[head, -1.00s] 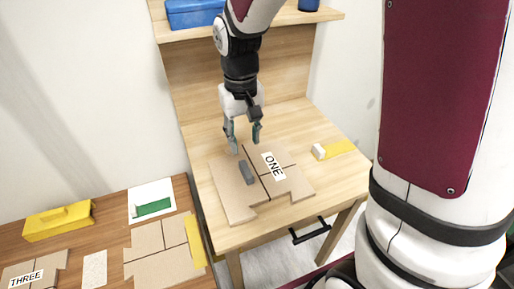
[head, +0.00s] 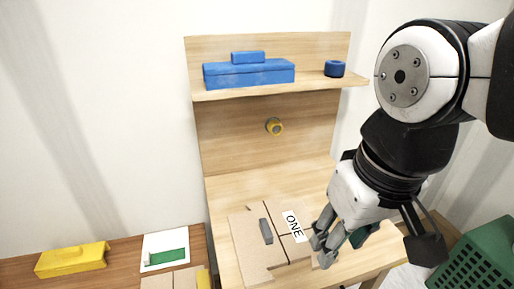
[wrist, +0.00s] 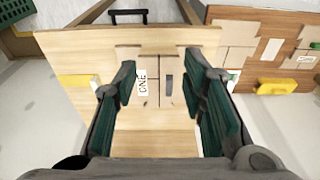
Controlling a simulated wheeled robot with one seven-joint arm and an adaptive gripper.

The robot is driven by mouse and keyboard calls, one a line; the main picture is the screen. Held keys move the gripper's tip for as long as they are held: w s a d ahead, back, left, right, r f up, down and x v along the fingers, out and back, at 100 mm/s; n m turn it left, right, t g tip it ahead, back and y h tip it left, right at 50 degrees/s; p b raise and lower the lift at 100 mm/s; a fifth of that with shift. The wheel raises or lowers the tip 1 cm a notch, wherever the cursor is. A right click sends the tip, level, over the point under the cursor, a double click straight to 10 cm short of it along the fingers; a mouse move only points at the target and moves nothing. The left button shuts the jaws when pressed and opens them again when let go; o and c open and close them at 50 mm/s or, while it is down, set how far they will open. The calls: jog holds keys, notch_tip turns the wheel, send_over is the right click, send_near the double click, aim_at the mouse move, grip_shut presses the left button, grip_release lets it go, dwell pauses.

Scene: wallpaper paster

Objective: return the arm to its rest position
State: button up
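My gripper (head: 338,243) hangs at the right in the head view, in front of the right side of the wooden desk (head: 225,185). In the wrist view my gripper (wrist: 163,105) has its two green-padded fingers spread wide apart, with nothing between them. Beyond the fingers lies the cardboard piece labelled ONE (wrist: 150,66), with a grey block (wrist: 169,85) on it. In the head view the grey block (head: 266,231) rests on the cardboard (head: 247,250), left of my gripper and apart from it.
A shelf above the desk holds a blue toolbox (head: 248,74) and a blue roll (head: 334,68). A yellow ring (head: 274,127) is on the back panel. A green crate (head: 480,258) is at lower right. The space above the desk's left side is clear.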

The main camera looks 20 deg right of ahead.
jog(key=shift+s+f, duration=0.15)
jog(key=shift+s, duration=1.1)
